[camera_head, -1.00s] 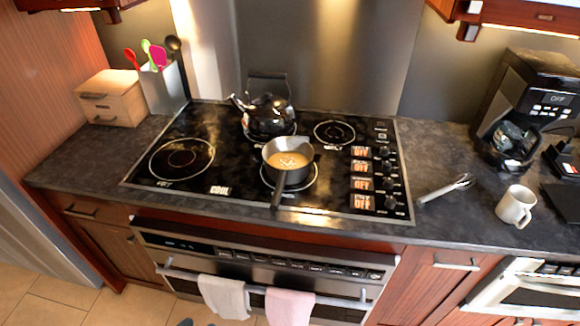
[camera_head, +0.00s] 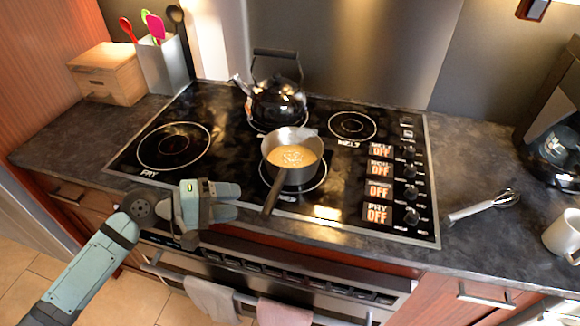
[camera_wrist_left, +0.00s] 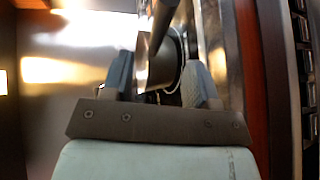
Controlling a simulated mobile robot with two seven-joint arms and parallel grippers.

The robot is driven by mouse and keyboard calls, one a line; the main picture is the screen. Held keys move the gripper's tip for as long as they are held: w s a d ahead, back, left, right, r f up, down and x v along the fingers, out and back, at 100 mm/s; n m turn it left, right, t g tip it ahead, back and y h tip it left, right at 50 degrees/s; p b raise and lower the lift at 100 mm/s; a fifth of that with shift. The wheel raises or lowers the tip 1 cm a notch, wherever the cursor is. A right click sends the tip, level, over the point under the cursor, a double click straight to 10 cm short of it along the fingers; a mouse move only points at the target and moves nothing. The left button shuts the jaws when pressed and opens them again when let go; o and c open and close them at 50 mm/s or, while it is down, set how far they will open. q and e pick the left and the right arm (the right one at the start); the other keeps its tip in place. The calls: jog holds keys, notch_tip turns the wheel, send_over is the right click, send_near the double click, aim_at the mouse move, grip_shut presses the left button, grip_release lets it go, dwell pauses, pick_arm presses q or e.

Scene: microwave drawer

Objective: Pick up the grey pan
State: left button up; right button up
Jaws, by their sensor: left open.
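The grey pan (camera_head: 290,174) sits on the front middle burner of the cooktop, with light brown liquid inside. Its dark handle (camera_head: 272,196) points toward the front edge. My left gripper (camera_head: 236,202) is open and empty, left of the pan handle and near the cooktop's front edge, apart from the handle. In the left wrist view the pan (camera_wrist_left: 160,62) and its dark handle appear ahead, between my two open fingers (camera_wrist_left: 160,84). My right gripper is not in view.
A black kettle (camera_head: 276,100) stands right behind the pan. A whisk (camera_head: 484,206) and a white mug (camera_head: 564,234) lie to the right on the counter. The left burner (camera_head: 174,146) is bare. Towels (camera_head: 212,298) hang on the oven handle below.

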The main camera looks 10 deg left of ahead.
aim_at(272, 199)
pick_arm(q)
jog(key=p+x, duration=0.1)
jog(key=x, duration=0.8)
jog(key=shift+w+d, duration=0.1)
jog(key=shift+d, duration=0.25)
jog(key=shift+f, duration=0.1)
jog(key=shift+c, duration=0.2)
grip_shut()
